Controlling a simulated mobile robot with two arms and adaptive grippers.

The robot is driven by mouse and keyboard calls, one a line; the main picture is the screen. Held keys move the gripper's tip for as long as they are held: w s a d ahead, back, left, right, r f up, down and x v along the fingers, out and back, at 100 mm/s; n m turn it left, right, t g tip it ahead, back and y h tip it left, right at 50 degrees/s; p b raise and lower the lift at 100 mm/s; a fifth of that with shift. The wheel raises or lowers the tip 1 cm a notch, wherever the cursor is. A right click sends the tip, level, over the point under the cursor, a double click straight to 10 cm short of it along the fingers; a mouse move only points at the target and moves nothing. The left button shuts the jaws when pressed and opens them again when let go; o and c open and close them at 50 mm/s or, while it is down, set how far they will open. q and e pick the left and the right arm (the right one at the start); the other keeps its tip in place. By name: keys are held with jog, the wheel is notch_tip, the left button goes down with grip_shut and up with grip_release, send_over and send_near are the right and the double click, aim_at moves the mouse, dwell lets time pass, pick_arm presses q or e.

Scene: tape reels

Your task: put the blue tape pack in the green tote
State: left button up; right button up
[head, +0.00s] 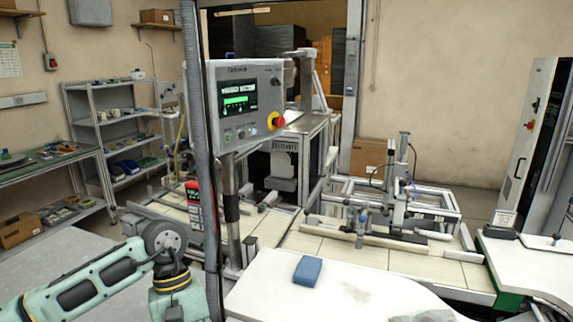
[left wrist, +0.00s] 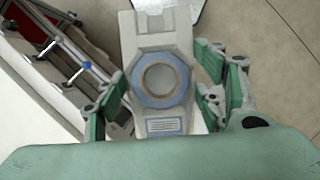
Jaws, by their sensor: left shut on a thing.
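My left gripper (left wrist: 163,95) shows in the left wrist view, with green-padded fingers on both sides of a pale grey piece (left wrist: 155,32). I cannot tell whether this ring is the blue tape pack. In the head view, a blue block (head: 307,270) lies on a white tabletop (head: 350,295). My left arm shows at the lower left there, but its fingers are out of view. No green tote can be made out. My right gripper is not in view.
A control panel (head: 245,104) on a post and a grey vertical hose (head: 197,140) stand in front of the machine bench. A metal frame fixture (head: 390,200) stands behind the white tabletop. Shelves (head: 120,125) line the left wall. Floor (left wrist: 275,40) shows around the gripper.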

pick_arm(q)
jog(key=m, duration=0.1)
jog(key=a+r+m+y, duration=0.1)
jog(key=m, duration=0.1)
jog(key=a+m+y+b, duration=0.1)
jog(key=m, duration=0.1)
jog(key=shift+w+r+g, duration=0.15)
jog(key=shift+r+g, duration=0.15)
jog(key=shift+a+m, duration=0.15)
jog(key=shift+m, duration=0.15)
jog(key=s+f, duration=0.1)
jog(key=s, duration=0.4)
jog(key=s+f, duration=0.1)
jog(key=s, duration=0.2)
jog(key=shift+f, duration=0.3)
jog(key=shift+f, duration=0.1)
